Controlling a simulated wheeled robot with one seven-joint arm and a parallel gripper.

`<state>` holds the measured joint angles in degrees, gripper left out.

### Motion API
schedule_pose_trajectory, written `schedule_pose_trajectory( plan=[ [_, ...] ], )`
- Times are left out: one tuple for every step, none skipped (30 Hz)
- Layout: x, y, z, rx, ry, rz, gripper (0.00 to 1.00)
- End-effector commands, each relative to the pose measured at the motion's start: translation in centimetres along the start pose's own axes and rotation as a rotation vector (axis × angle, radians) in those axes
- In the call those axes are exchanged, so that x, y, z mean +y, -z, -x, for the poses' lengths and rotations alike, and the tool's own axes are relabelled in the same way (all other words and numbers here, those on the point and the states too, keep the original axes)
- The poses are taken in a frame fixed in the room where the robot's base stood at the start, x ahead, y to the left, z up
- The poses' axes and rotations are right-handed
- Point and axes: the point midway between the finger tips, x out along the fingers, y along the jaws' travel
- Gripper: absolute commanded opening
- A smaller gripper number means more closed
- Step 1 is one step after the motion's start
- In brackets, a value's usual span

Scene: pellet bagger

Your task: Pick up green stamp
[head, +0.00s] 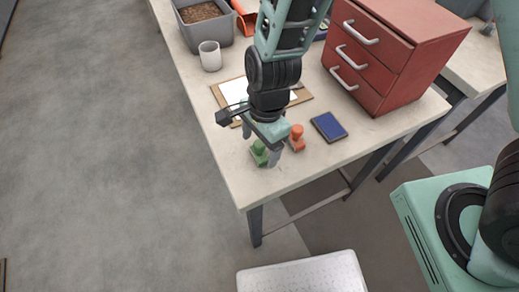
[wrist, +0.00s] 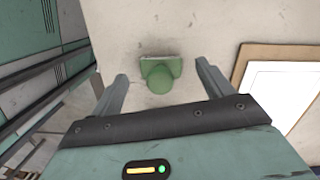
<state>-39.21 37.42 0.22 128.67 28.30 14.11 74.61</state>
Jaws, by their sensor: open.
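The green stamp (head: 259,153) stands on the table near its front corner in the head view, partly hidden by my gripper. In the wrist view the green stamp (wrist: 160,76) shows its round knob and flat base between the fingers, slightly beyond the fingertips. My gripper (head: 265,155) points down over the stamp. Its two fingers (wrist: 161,72) are spread on either side of the stamp, with a gap on each side, and hold nothing.
An orange stamp (head: 297,138) stands close to the right of my gripper. A blue ink pad (head: 328,127), a clipboard (head: 233,91), a white cup (head: 210,56) and a red drawer cabinet (head: 390,60) are on the table (head: 300,172). The table's front corner is clear.

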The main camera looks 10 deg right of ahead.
Motion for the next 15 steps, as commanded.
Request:
schedule_pose_trajectory(
  plan=[
    [0.0,0.0,-0.8,0.000,-0.004,-0.002,0.79],
    [0.0,0.0,-1.1,0.000,-0.003,-0.001,0.79],
    [0.0,0.0,-1.6,0.000,-0.002,-0.001,0.79],
    [0.0,0.0,-1.8,0.000,-0.002,-0.001,0.79],
    [-0.1,0.0,-2.0,0.000,-0.001,-0.001,0.79],
    [-0.1,0.0,-2.2,0.000,0.000,-0.001,0.79],
    [-0.1,0.0,-2.3,0.000,0.000,-0.001,0.79],
    [-0.1,0.0,-2.3,0.000,0.001,-0.001,0.79],
    [-0.1,0.0,-2.3,0.000,0.001,0.000,0.79],
    [-0.1,0.0,-2.3,0.000,0.001,0.000,0.79],
    [-0.1,0.0,-2.3,0.000,0.001,0.000,0.79],
    [-0.1,0.0,-2.3,0.000,0.001,0.000,0.79],
    [-0.1,0.0,-2.3,0.000,0.001,0.000,0.79],
    [-0.1,0.0,-2.3,0.000,0.001,0.000,0.76],
    [-0.1,0.0,-2.3,0.000,0.001,0.000,0.65]
  ],
)
